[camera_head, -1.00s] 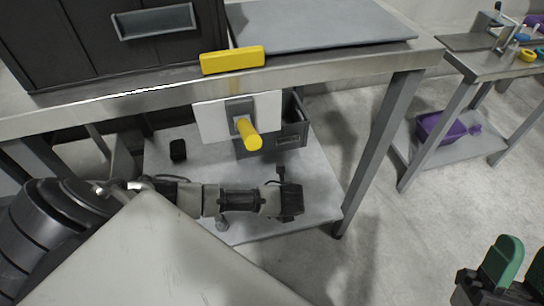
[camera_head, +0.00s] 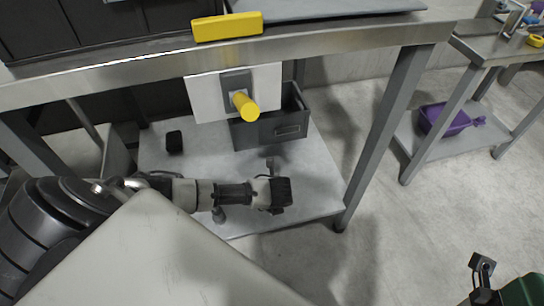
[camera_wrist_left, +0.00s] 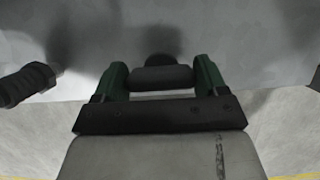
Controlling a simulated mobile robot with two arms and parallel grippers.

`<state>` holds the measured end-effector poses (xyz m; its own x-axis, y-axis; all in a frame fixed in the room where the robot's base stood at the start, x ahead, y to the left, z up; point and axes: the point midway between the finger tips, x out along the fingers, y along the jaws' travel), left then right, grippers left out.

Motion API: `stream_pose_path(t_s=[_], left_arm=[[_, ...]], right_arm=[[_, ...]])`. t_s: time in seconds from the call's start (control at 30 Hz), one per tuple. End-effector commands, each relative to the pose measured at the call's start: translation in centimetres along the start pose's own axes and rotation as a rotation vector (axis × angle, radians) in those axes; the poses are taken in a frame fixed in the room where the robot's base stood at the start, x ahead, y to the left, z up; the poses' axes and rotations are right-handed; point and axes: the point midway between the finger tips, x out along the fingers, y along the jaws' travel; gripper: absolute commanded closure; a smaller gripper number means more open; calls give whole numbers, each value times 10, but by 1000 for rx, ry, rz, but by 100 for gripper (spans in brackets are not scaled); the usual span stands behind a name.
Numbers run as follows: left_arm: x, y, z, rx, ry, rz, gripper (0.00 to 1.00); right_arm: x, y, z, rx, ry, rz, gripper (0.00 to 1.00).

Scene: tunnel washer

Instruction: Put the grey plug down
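The grey plug (camera_wrist_left: 162,78) shows in the left wrist view as a short grey bar between the two green fingers of my left gripper (camera_wrist_left: 162,82), which touch it from both sides. A light grey surface lies beyond it, with a dark shadow near the plug. In the head view my left wrist is over the lower shelf (camera_head: 318,172) of the table; it hides the fingers and plug. I cannot tell whether the plug touches the shelf. My right gripper (camera_head: 500,292) is at the bottom right corner, mostly cut off.
A grey bin (camera_head: 270,133) and a small black block (camera_head: 174,142) stand on the shelf. A white plate with a yellow handle (camera_head: 245,105) hangs above. The table leg (camera_head: 385,130) bounds the shelf on the right. A dark ribbed object (camera_wrist_left: 25,83) shows left in the wrist view.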

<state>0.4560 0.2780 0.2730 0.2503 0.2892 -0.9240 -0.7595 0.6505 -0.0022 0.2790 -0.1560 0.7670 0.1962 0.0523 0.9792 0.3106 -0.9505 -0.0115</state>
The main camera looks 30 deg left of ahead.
Motion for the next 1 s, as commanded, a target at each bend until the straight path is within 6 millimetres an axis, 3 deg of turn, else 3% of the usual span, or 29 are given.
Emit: stream_pose_path(t_s=[0.03,0.13,0.47,0.57,0.7,0.8,1.0], left_arm=[[0,0,0,0,1,1,19],[0,0,0,0,1,2,4],[-4,0,0,0,1,1,3],[-15,0,1,0,1,0,3],[-45,0,3,1,0,-1,3],[-71,0,3,1,1,-2,3],[-85,0,1,0,1,1,3]], right_arm=[[0,0,0,0,0,0,57],[0,0,0,0,0,0,57],[3,0,0,0,-1,0,57],[10,0,-2,0,-1,0,57],[28,0,-5,0,-5,0,57],[38,3,14,-12,-163,3,57],[28,7,48,-26,-423,9,57]])
